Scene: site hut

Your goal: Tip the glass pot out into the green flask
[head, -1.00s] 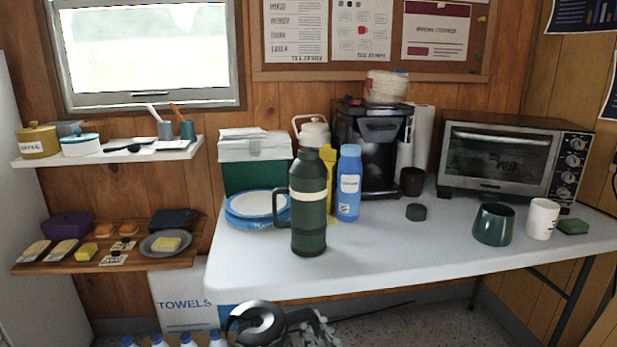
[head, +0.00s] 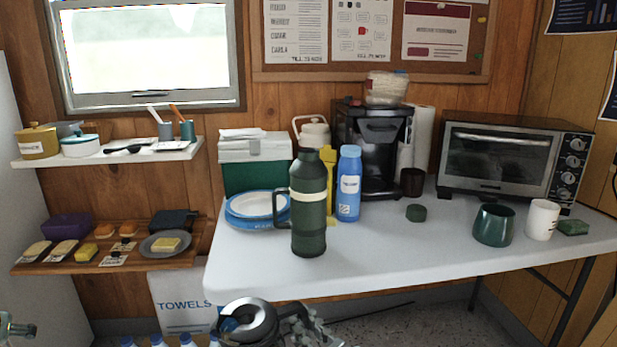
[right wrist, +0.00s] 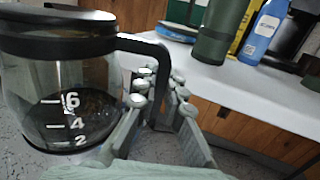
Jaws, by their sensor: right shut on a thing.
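The glass pot (head: 262,318) is at the bottom edge of the head view, in front of the table. In the right wrist view the pot (right wrist: 45,95) looks near upright, with dark liquid low inside and a black rim and handle. My right gripper (head: 303,328) is shut on the handle; its fingers (right wrist: 160,95) show beside the pot. The green flask (head: 309,225), with a cream band and side handle, stands upright on the table; its lower body (right wrist: 220,35) shows in the wrist view. A bit of my left gripper (head: 15,328) shows at the lower left edge; its fingers are unclear.
On the table (head: 370,255), a blue bottle (head: 349,185) and a yellow container (head: 329,165) stand close behind the flask. Stacked plates (head: 250,208) are to its left. A green cap (head: 416,212) lies right of it. The table in front of the flask is clear.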

